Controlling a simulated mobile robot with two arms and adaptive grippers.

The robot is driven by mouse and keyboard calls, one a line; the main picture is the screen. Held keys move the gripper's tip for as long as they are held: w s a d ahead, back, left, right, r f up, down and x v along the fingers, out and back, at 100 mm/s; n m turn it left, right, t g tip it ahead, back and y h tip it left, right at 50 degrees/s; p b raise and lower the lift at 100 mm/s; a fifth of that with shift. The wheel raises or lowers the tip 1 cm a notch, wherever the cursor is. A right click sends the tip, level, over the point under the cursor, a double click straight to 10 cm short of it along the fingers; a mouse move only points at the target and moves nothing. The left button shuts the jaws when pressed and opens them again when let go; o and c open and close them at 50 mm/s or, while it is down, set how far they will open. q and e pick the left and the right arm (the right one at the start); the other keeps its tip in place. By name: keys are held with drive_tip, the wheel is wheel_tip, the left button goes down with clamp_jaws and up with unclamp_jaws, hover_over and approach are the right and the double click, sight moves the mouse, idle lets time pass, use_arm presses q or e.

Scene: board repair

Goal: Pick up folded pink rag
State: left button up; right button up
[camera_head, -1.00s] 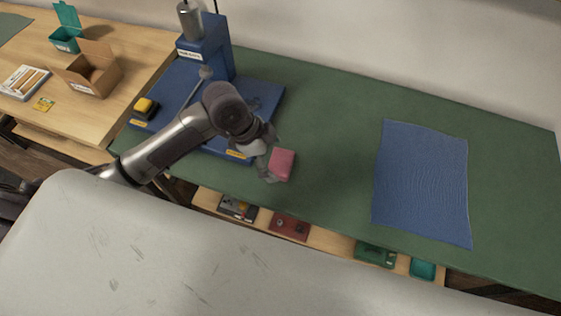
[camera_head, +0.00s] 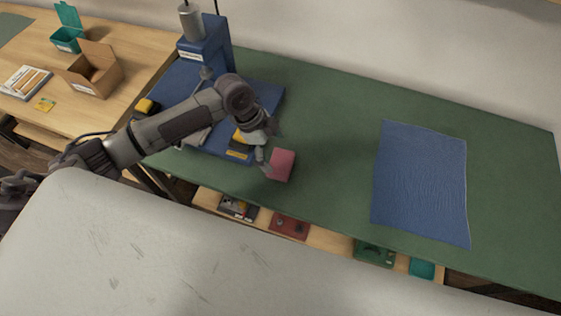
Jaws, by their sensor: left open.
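The folded pink rag (camera_head: 283,165) is a small pink block-like bundle. It lies on the green bench top near its front edge, just right of the blue machine's base. My left gripper (camera_head: 266,160) is open at the left side of the rag, with a finger close against its left edge. I cannot tell whether the finger touches the rag, and the other finger is hard to make out. My right gripper is out of view.
A blue press-like machine (camera_head: 205,45) with a wide base stands left of the rag. A blue cloth or mat (camera_head: 420,180) lies flat at right. Between them the green bench top (camera_head: 335,130) is clear. An open cardboard box (camera_head: 95,75) stands on the wooden table at left.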

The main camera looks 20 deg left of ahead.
sight(280, 161)
use_arm(q)
drive_tip(key=x, duration=0.4)
drive_tip(key=shift+f+p, duration=0.35)
drive_tip(key=shift+f, duration=0.1)
drive_tip(key=c, duration=0.6)
drive_tip(key=shift+r, duration=0.1)
drive_tip(key=shift+r, duration=0.5)
wheel_tip(280, 161, up, 2)
drive_tip(key=shift+w+a+r+b, duration=0.1)
drive_tip(key=shift+r+b, duration=0.15)
drive_tip(key=shift+b, duration=0.1)
drive_tip(key=s+d+r+b, duration=0.1)
drive_tip(key=s+d+r, duration=0.3)
drive_tip(key=d+r, duration=0.3)
drive_tip(key=d, duration=0.4)
drive_tip(key=shift+r, duration=0.2)
drive_tip(key=shift+s, duration=0.1)
